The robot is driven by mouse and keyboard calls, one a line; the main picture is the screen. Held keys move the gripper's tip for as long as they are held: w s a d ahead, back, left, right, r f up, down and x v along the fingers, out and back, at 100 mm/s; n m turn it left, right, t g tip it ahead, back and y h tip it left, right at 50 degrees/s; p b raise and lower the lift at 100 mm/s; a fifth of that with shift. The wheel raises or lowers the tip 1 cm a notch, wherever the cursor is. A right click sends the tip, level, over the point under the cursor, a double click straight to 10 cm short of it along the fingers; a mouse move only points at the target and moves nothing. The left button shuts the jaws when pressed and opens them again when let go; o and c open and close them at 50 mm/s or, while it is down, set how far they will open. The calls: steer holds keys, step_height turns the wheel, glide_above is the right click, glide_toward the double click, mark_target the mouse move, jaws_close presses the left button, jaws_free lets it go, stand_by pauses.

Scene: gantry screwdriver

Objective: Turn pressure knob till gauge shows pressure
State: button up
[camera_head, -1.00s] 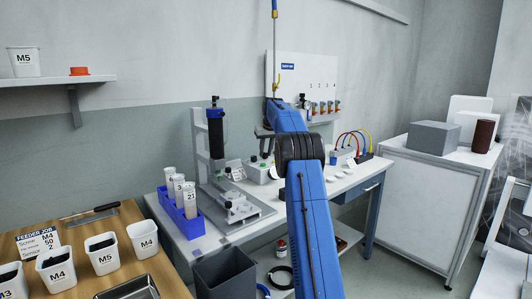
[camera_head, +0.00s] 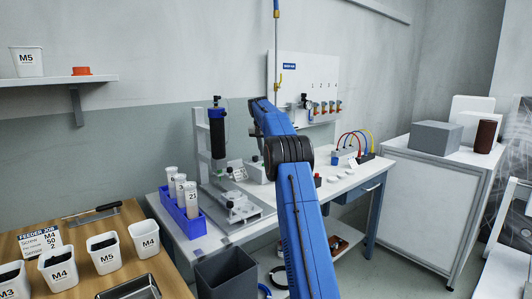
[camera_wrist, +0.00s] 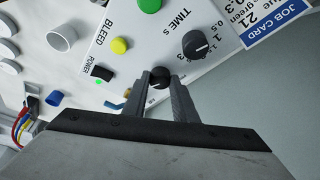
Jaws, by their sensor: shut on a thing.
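In the wrist view, my gripper (camera_wrist: 160,82) is shut on a small black knob (camera_wrist: 159,77) near the edge of a white control panel (camera_wrist: 140,55). One finger lies on each side of the knob. Any label on the knob is hidden. The panel also carries a larger black TIME dial (camera_wrist: 198,45), a yellow button (camera_wrist: 120,45) by the word BLEED, a green button (camera_wrist: 150,5) and a POWER switch (camera_wrist: 102,74). In the head view my arm hides the gripper and knob. I see no readable pressure gauge; a round fitting (camera_head: 307,101) on the wall board is too small to read.
A blue and white job card (camera_wrist: 270,18) lies beside the panel. A dispenser stand (camera_head: 217,150) and a blue rack of bottles (camera_head: 187,222) stand left on the bench. Coloured cables (camera_head: 353,140) are at the right. A grey bin (camera_head: 227,270) is in front.

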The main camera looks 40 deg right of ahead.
stand_by(0.4)
steer(key=o, duration=1)
steer(key=shift+o, duration=0.2)
steer(key=shift+r, duration=0.1)
steer(key=v, duration=1.7)
steer(key=shift+s+a+r, duration=0.1)
